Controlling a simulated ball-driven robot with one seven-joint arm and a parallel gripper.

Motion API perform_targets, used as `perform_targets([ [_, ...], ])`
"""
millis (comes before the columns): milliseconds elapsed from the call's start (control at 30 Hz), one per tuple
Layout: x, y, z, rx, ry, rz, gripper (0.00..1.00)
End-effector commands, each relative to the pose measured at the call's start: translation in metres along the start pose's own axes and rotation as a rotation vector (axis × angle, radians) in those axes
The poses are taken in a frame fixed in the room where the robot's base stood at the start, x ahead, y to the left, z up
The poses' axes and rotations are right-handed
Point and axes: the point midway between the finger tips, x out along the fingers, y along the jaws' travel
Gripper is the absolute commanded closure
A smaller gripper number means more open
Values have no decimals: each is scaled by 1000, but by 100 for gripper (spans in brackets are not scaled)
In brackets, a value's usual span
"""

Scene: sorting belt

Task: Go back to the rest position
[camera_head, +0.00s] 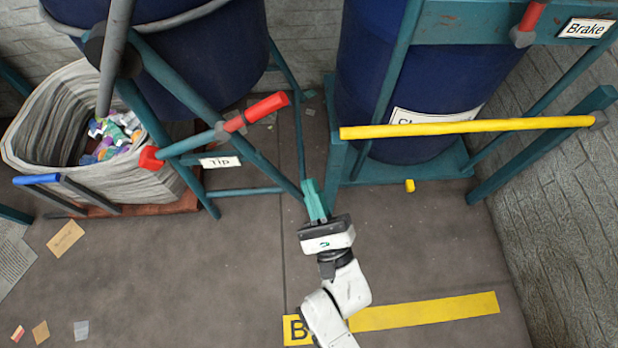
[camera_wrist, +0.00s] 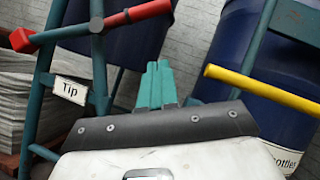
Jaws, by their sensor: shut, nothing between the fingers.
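My gripper (camera_head: 315,202) is in the middle of the head view, above the grey floor, with its teal fingers pointing up the picture. The fingers are together with nothing between them. In the wrist view my gripper (camera_wrist: 157,85) also shows shut and empty, between the two blue drums. It stands apart from the red-ended tip lever (camera_head: 257,112), which is at its upper left, and from the yellow bar (camera_head: 465,127) at its upper right. My white arm reaches up from the bottom edge.
A blue drum (camera_head: 215,60) in a teal frame stands at the left, labelled Tip. Another blue drum (camera_head: 385,80) stands at the right, behind the yellow bar. A bag (camera_head: 40,125) of colourful scraps is far left. A small yellow block (camera_head: 410,186) lies on open floor.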

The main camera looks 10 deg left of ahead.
Motion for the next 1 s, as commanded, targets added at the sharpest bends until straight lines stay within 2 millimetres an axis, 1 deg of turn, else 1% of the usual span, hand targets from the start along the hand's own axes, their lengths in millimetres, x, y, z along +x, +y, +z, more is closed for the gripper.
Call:
perform_targets([
  [567, 0, 0, 0, -1, 0, 0, 100],
  [633, 1, -2, -4, -39, 23, 11, 100],
  [767, 1, -10, -25, -214, 126, 79, 100],
  [867, -4, -21, -48, -418, 241, 179, 100],
  [1000, -21, -39, -81, -699, 388, 367, 100],
])
